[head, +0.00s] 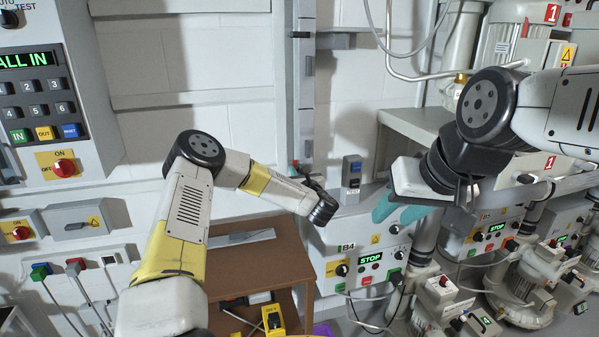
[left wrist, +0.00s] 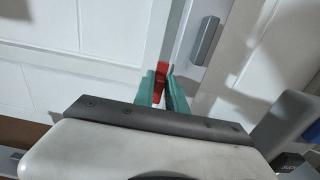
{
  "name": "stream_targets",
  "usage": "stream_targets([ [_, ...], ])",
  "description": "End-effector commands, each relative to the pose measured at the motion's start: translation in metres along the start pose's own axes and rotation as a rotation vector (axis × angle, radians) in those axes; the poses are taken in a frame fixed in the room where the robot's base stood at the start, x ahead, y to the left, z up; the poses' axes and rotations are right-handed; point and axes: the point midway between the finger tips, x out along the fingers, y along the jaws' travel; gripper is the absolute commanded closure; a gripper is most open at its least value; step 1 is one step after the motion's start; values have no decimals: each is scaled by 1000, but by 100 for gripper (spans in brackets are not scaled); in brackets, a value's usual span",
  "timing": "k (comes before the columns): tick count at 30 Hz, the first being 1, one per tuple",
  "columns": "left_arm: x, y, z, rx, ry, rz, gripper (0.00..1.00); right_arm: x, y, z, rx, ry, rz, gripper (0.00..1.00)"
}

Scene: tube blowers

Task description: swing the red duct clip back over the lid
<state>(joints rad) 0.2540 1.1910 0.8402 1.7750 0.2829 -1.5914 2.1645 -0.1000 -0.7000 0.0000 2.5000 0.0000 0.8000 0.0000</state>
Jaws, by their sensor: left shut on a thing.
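The red duct clip (left wrist: 163,72) shows as a small red piece between the teal fingers of my left gripper (left wrist: 162,88) in the left wrist view. The fingers are shut on it, at the edge of the pale vertical duct. In the head view my left gripper (head: 298,170) is at the lower part of that duct (head: 304,90), mostly hidden by its own wrist. Which surface is the lid, and how far the clip is turned, I cannot tell. My right gripper (head: 398,214) has teal fingers apart, with nothing seen between them, in front of the grey shelf.
A brown table (head: 250,262) with tools stands below my left arm. A white control box (head: 365,258) with a green STOP display is below the right gripper. A grey bench (head: 415,125) and blower machines fill the right side. A keypad panel (head: 45,95) is at left.

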Motion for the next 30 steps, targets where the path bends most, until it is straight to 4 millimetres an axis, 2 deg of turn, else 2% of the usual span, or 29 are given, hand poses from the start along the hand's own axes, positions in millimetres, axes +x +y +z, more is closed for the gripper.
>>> stream_targets([
  [11, 0, -4, 1, 149, -2, 0, 100, 0, 0, 0, 0, 0, 0, 63],
  [30, 0, -19, -5, 742, -3, -1, 100, 0, 0, 0, 0, 0, 0, 63],
])
